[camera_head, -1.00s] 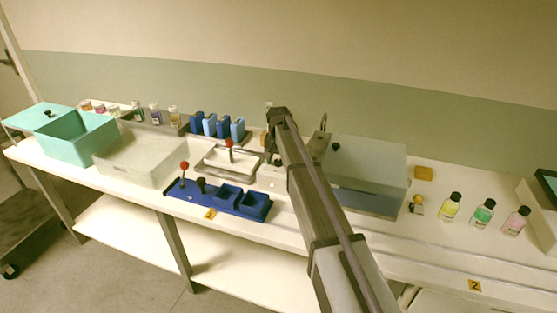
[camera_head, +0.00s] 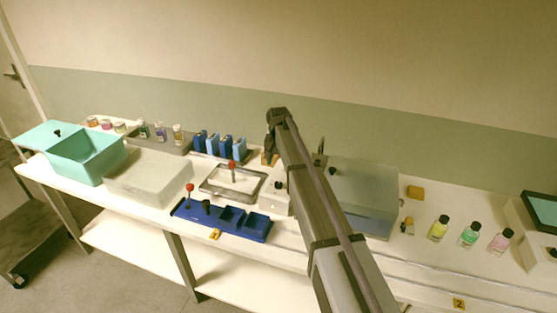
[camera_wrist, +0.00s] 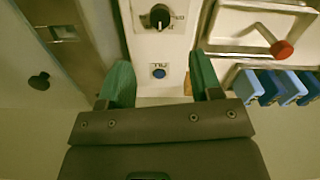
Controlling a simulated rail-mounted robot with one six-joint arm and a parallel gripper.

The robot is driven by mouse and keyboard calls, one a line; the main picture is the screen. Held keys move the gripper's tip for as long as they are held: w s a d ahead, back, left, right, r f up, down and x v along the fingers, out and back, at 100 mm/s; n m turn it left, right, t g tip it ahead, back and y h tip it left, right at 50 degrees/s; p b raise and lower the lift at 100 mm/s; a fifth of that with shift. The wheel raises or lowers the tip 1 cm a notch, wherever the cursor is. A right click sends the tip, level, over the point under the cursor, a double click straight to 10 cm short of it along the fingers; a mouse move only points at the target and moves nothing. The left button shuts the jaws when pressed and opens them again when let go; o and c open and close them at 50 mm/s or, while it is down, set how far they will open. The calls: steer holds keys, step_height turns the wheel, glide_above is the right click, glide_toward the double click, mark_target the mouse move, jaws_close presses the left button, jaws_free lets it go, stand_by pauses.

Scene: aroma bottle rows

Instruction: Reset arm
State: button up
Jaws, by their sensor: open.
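My arm reaches from the bottom of the head view up over the bench. My gripper (camera_wrist: 160,64) is open and empty in the wrist view, its two green fingers spread apart. Between and beyond the fingers is a white control box with a black knob (camera_wrist: 159,17) and a blue button (camera_wrist: 159,72). I cannot tell the gap between the fingertips and this box. In the head view the gripper is mostly hidden behind my arm link.
A red-knobbed tray (camera_head: 232,185) and blue holders (camera_head: 226,146) stand left of my arm, with a blue rack (camera_head: 236,220) in front. A grey lidded basin (camera_head: 365,190) is close on the right. Small bottles (camera_head: 469,235) stand farther right. A teal box (camera_head: 88,160) is far left.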

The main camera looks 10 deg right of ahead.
steer(key=s+n, duration=0.3)
steer(key=s, duration=3.5)
steer(key=shift+s+n, duration=0.15)
steer(key=shift+n, duration=0.25)
